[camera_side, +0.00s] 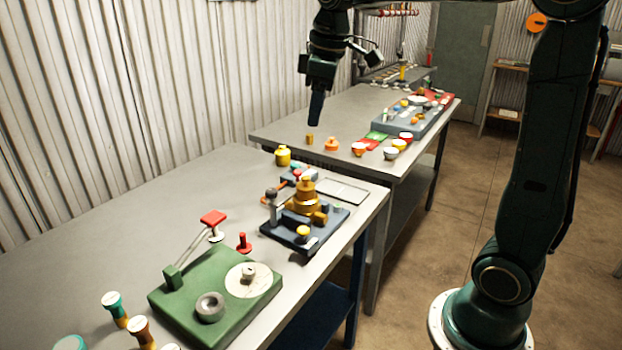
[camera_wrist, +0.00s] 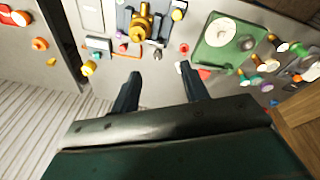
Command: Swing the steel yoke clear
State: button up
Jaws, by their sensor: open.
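A pale steel yoke (camera_side: 190,244) of two thin rods rises at a slant from a small block on a green base plate (camera_side: 228,318). It carries a flat red pad (camera_side: 213,217) at its raised end. The plate holds a cream disc (camera_side: 247,280) and a grey ring (camera_side: 210,306). In the wrist view the green plate (camera_wrist: 214,58) is beyond my right finger; the red pad (camera_wrist: 204,74) shows near that fingertip, and the yoke's rods are hard to make out. My gripper (camera_side: 315,122) hangs high above the benches, apart from the yoke; its fingers (camera_wrist: 160,72) are spread and empty.
A brass fitting on a dark blue base (camera_side: 278,234) stands right of the green plate. A small red knob (camera_side: 243,243) stands between them. Coloured caps (camera_side: 115,308) line the near edge. A second bench (camera_side: 300,118) holds several small parts. A corrugated wall (camera_side: 120,90) runs behind.

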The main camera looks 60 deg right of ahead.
jog(key=w+d+f+n+g, duration=0.1)
jog(key=w+d+f+n, duration=0.15)
jog(key=w+d, duration=0.45)
jog(key=n+g, duration=0.2)
send_over(298, 171)
notch_tip(298, 171, down, 6)
jog(key=shift+r+m+y, duration=0.1)
jog(key=shift+m+y, duration=0.15)
jog(key=shift+y, duration=0.05)
jog(key=shift+f, duration=6.9)
jog(key=shift+c, duration=0.3)
grip_shut()
